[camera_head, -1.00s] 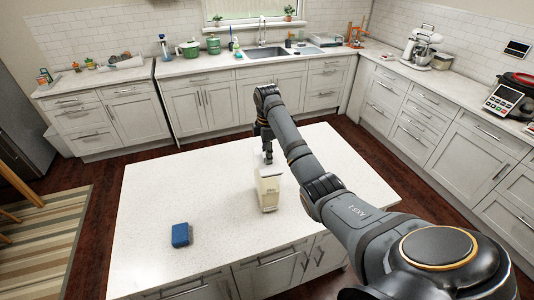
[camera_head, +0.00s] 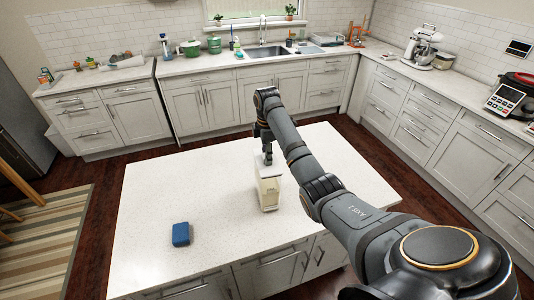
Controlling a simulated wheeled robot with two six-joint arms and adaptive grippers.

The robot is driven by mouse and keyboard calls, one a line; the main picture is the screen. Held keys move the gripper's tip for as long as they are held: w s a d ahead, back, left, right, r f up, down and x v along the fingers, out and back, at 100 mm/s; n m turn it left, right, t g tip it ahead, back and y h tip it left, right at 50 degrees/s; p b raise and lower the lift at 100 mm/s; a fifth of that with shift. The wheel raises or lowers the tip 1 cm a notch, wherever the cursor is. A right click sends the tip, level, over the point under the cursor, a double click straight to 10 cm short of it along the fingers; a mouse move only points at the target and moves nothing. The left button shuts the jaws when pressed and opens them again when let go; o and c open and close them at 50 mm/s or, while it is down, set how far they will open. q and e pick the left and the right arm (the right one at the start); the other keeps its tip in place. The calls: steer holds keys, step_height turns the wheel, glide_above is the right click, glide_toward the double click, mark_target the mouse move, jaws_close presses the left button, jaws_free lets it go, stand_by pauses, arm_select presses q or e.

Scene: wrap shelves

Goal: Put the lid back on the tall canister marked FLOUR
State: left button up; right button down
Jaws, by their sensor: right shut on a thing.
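The tall clear canister (camera_head: 269,191) with pale contents stands upright on the white island top. Small lettering on its front is too small to read. My right gripper (camera_head: 267,159) points down at the canister's top and is shut on the pale lid (camera_head: 267,171). The lid is at the canister's rim; I cannot tell whether it is fully seated or slightly above. The gripper's fingers are small and partly hidden by my right arm. My left gripper is not in view.
A blue block (camera_head: 180,234), like a sponge, lies on the island top (camera_head: 150,205) left of the canister. The rest of the island around them is clear. Counters with a sink (camera_head: 265,52), pots and a mixer (camera_head: 421,47) line the walls behind and right.

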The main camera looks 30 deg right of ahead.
steer(key=shift+f, duration=0.25)
stand_by(0.5)
steer(key=c, duration=0.9)
jaws_free()
steer(key=o, duration=0.6)
steer(key=shift+c, duration=0.2)
